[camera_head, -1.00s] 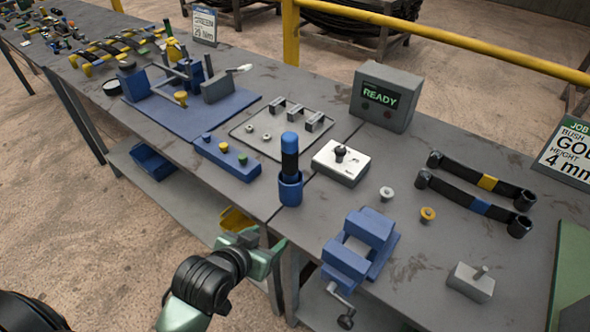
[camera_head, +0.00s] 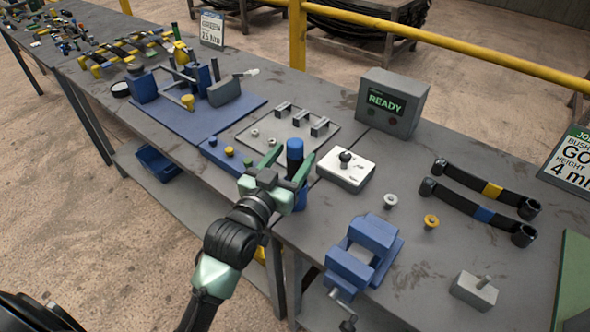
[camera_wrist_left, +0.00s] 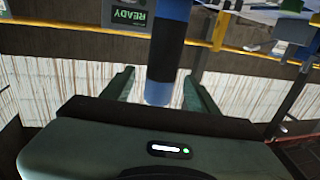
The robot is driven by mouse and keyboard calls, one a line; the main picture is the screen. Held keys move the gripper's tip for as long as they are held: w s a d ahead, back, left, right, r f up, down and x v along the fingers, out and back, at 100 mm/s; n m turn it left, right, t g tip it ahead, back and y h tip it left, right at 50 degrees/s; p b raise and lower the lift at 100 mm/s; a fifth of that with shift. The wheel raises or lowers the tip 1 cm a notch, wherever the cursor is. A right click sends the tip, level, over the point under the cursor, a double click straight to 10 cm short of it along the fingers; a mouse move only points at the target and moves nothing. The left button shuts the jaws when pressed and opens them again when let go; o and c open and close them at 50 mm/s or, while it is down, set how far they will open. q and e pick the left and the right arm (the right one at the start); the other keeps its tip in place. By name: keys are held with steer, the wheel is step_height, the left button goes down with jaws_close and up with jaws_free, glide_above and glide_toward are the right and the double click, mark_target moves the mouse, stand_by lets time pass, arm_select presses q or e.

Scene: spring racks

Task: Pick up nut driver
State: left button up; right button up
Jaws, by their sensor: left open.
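The nut driver (camera_head: 295,152), a dark upright handle with a blue top, stands in a blue holder (camera_head: 301,197) near the front edge of the bench. My left gripper (camera_head: 289,163) is open at the handle, one finger on each side of it. In the left wrist view the picture is upside down, and the nut driver (camera_wrist_left: 166,55) shows between the two fingers (camera_wrist_left: 158,92). I cannot tell whether either finger touches it. The gripper partly hides the holder. My right gripper is not in view.
A white box with a black knob (camera_head: 346,168) stands just right of the nut driver. A blue block with buttons (camera_head: 216,152) is to the left, partly behind my gripper. A blue vise (camera_head: 364,252) sits at the front right. The grey READY box (camera_head: 391,103) stands behind.

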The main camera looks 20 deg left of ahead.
mark_target(301, 142)
arm_select(q)
steer(key=w, duration=0.2)
steer(key=w+p, duration=0.1)
steer(key=w, duration=0.1)
steer(key=shift+d+r, duration=0.2)
steer(key=shift+r, duration=0.15)
steer(key=shift+w+f, duration=0.15)
steer(key=shift+w, duration=0.35)
steer(key=shift+s, duration=0.1)
jaws_close()
steer(key=shift+r, duration=0.2)
